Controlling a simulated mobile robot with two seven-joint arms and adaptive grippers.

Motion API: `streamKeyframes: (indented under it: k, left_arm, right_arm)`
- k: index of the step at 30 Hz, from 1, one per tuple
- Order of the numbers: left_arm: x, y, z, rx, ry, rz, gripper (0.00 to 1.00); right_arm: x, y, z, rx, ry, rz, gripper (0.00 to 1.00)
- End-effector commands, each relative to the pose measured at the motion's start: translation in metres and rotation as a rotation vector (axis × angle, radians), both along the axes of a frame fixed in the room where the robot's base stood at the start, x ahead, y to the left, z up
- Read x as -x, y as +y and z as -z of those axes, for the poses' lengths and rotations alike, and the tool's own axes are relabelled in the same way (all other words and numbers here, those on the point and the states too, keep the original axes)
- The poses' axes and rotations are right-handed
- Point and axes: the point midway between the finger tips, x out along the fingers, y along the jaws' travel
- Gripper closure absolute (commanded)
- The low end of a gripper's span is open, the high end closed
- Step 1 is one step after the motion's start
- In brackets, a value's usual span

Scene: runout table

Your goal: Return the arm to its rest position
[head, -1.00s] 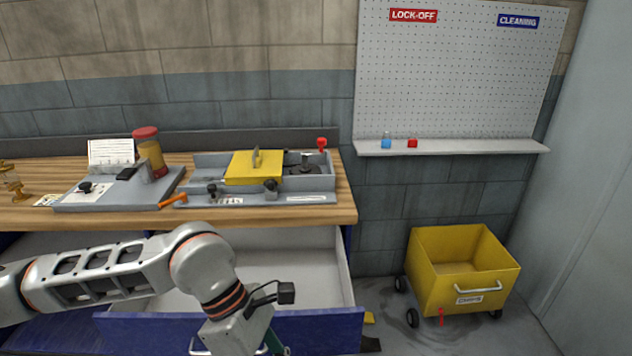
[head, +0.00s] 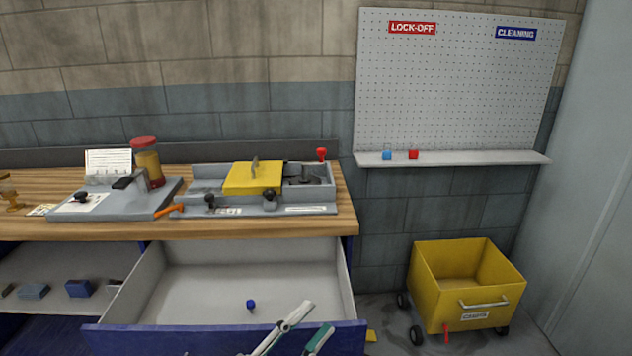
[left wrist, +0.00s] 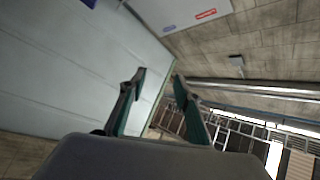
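My left gripper (head: 318,317) shows at the bottom of the head view, in front of the open drawer's blue front. Its two fingers point up and to the right with a gap between them. In the left wrist view the gripper (left wrist: 160,76) is open, with nothing between its fingers. The rest of the left arm is out of the head view. My right gripper is not in view.
The drawer (head: 200,296) stands open with a small blue knob-like object (head: 251,304) inside. The workbench (head: 110,228) carries a grey fixture with a yellow cover (head: 252,178). A yellow wheeled bin (head: 466,290) stands on the floor at right.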

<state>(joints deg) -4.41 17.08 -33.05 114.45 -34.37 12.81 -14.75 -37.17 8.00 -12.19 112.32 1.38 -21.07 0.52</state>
Motion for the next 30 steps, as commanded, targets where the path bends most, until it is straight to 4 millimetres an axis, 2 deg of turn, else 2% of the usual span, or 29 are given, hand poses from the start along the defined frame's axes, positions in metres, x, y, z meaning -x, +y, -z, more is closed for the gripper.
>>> streamKeyframes:
  k: [1,4,7,11,15,18,21,25,30]
  left_arm:
    - [-0.004,0.019,0.035,0.036,0.127,-0.06,0.67]
    - [-0.006,0.054,0.094,0.1,0.345,-0.166,0.67]
    - [0.004,0.086,0.15,0.153,0.537,-0.259,0.67]
    - [0.03,0.122,0.217,0.21,0.758,-0.368,0.67]
    - [0.07,0.155,0.28,0.265,0.97,-0.475,0.67]
    - [0.099,0.173,0.314,0.293,1.088,-0.536,0.67]
    - [0.12,0.184,0.335,0.314,1.166,-0.577,0.67]
    - [0.133,0.19,0.346,0.327,1.212,-0.602,0.67]
    - [0.134,0.191,0.348,0.327,1.216,-0.604,0.67]
  right_arm:
    - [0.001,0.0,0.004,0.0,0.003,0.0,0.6]
    - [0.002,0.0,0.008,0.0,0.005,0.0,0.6]
    - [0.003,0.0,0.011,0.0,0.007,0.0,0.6]
    - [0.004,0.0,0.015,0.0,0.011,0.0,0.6]
    - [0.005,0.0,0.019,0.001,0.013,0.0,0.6]
    - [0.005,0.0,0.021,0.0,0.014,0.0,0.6]
    - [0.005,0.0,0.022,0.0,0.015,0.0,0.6]
    - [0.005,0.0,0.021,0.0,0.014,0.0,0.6]
    - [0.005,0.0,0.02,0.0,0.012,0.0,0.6]
